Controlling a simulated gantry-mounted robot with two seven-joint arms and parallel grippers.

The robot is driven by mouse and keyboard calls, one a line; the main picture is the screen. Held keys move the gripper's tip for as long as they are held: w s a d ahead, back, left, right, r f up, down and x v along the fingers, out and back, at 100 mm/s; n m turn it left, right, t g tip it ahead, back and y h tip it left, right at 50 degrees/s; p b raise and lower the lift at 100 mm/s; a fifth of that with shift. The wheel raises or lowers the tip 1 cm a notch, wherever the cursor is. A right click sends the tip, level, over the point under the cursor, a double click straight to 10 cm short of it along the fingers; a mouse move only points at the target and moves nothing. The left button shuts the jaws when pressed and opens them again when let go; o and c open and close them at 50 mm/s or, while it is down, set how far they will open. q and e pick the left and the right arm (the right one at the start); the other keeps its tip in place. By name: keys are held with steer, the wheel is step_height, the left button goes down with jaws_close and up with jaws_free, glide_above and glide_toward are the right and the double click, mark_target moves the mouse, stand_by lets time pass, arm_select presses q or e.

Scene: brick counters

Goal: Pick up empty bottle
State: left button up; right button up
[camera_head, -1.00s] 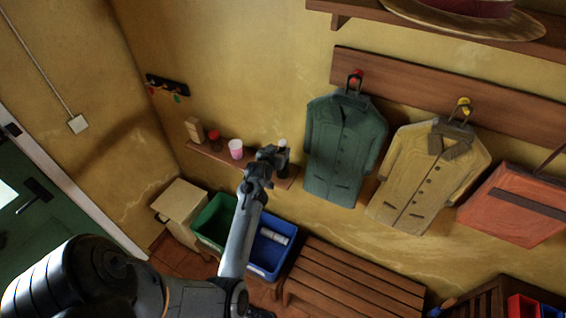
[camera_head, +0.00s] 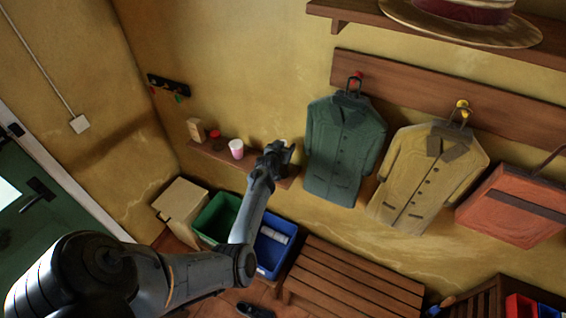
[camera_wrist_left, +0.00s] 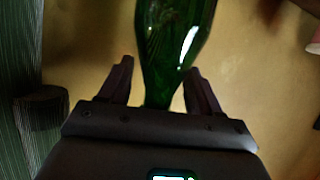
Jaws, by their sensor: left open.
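A green glass bottle (camera_wrist_left: 178,28) fills the top middle of the left wrist view, its narrower part reaching down between my fingers. My left gripper (camera_wrist_left: 159,66) is open, with one finger on each side of the bottle; I cannot tell whether either touches it. In the head view my left gripper (camera_head: 280,151) is at the right end of the small wall shelf (camera_head: 228,158), just left of the green coat. There it hides nearly all of the bottle. My right gripper is in neither view.
A pink-and-white cup (camera_head: 236,149), a red-topped jar (camera_head: 214,134) and a tan block (camera_head: 195,130) stand left on the shelf. Below are a green bin (camera_head: 212,222), a blue bin (camera_head: 268,266) and a wooden bench (camera_head: 345,285). A green coat (camera_head: 343,150) hangs close right.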

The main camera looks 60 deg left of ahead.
arm_select(q)
jaws_close()
stand_by(0.4)
